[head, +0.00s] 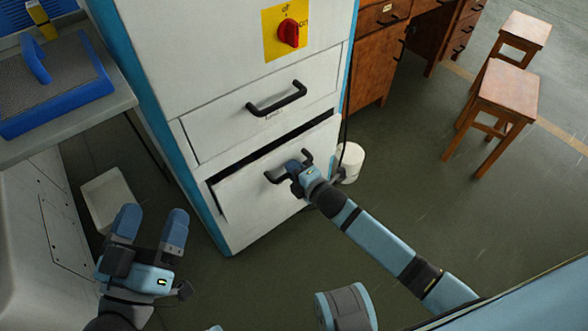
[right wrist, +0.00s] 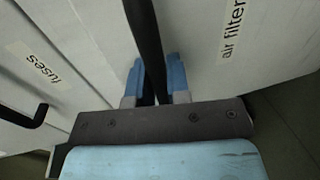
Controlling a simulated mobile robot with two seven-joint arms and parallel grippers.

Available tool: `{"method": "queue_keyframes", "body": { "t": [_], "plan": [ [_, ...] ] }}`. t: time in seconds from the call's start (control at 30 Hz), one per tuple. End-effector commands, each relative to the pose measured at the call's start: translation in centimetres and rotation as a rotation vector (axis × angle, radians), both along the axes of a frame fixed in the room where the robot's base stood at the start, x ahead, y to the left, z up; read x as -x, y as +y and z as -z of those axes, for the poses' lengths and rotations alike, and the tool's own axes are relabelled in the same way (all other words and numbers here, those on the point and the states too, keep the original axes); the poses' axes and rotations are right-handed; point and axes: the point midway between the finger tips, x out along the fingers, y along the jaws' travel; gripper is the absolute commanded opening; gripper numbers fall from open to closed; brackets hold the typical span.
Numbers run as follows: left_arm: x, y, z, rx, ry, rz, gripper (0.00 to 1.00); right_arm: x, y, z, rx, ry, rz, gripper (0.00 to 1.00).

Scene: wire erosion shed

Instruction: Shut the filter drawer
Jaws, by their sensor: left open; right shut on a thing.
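The filter drawer (head: 243,205) is the lower white drawer of the tall cabinet. It stands slightly open, with a dark gap along its top edge. In the right wrist view its front (right wrist: 203,55) carries an "air filter" label (right wrist: 232,30). My right gripper (head: 294,174) is shut on the drawer's dark bar handle (head: 272,179). The handle (right wrist: 146,45) runs between its blue fingers in the right wrist view. My left gripper (head: 150,220) is open and empty, low at the left, away from the cabinet.
The upper drawer (head: 230,120), labelled "fuses" (right wrist: 34,62) in the right wrist view, looks shut. A red switch (head: 289,33) is above. A white bin (head: 351,160) stands right of the cabinet, another container (head: 108,197) left. A bench (head: 75,118) is at left. Stools (head: 508,90) stand on open floor.

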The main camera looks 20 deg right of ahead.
Motion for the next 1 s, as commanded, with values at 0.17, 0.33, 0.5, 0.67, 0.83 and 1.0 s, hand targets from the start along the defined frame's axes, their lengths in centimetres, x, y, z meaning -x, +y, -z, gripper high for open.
{"method": "queue_keyframes", "body": {
  "t": [0.17,0.33,0.5,0.67,0.83,1.0],
  "plan": [
    [0.0,0.0,0.0,0.000,-0.001,0.000,0.81,-2.4,0.8,-0.1,0.000,-0.002,0.000,0.00],
    [0.0,0.0,-0.1,0.001,-0.003,-0.002,0.81,-4.0,1.4,0.0,0.000,0.000,0.000,0.00],
    [0.0,0.1,-0.1,0.001,-0.004,-0.002,0.81,-4.1,1.5,0.0,0.000,-0.001,0.001,0.00],
    [0.0,0.1,-0.1,0.000,-0.004,-0.002,0.81,-4.2,1.4,-0.1,0.000,-0.002,0.001,0.28],
    [0.0,0.1,-0.1,0.001,-0.003,-0.002,0.81,-4.1,1.5,-0.1,0.000,-0.001,0.000,0.42],
    [0.0,0.1,-0.1,0.001,-0.003,-0.002,0.81,-4.0,1.4,-0.1,0.000,0.000,0.000,0.42]
  ]
}}
